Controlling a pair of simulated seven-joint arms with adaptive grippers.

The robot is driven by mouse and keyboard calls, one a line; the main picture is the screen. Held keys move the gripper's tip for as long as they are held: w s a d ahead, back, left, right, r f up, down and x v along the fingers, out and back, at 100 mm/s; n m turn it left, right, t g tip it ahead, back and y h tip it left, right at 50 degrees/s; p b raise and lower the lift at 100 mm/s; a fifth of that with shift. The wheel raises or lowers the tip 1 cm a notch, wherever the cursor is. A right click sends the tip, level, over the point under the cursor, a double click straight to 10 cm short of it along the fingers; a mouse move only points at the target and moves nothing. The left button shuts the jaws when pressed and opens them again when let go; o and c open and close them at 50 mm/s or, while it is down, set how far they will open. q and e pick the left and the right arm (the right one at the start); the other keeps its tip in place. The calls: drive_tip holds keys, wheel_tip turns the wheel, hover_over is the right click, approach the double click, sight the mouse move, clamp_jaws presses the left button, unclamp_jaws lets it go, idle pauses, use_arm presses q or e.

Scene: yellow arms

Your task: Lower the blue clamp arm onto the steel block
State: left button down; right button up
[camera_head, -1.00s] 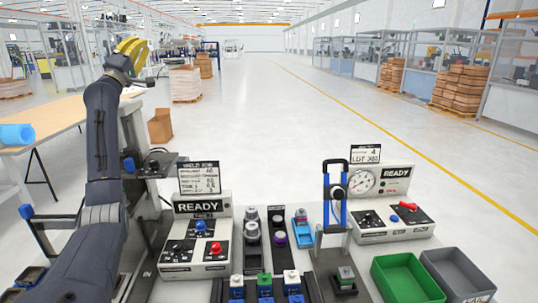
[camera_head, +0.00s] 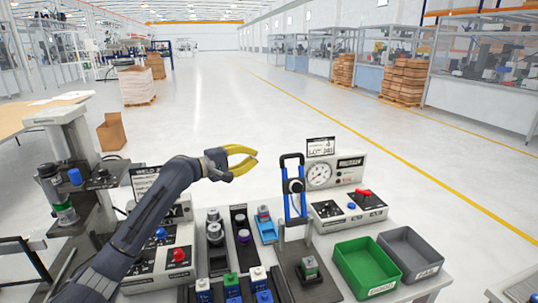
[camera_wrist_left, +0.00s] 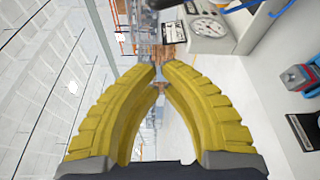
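The blue clamp arm (camera_head: 303,205) stands upright above its dark fixture near the middle of the bench. The steel block (camera_head: 309,265) sits on the fixture plate in front of it, uncovered. My left gripper (camera_head: 256,158) has yellow fingers and hangs in the air to the left of the clamp's top, apart from it. In the left wrist view its fingertips (camera_wrist_left: 160,73) nearly meet with nothing held between them. A bit of blue shows at the top right of that view (camera_wrist_left: 258,8). My right gripper is in neither view.
A gauge station (camera_head: 345,172) stands behind the clamp. A green bin (camera_head: 350,281) and a grey bin (camera_head: 421,276) are at the right. Dark racks (camera_head: 239,213) with metal parts and colored blocks lie left of the fixture, beside the weld station (camera_head: 144,262).

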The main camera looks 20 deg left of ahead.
use_arm(q)
drive_tip(key=w+d, duration=0.4)
drive_tip(key=d, duration=0.4)
drive_tip(key=shift+w, duration=0.35)
idle(0.6)
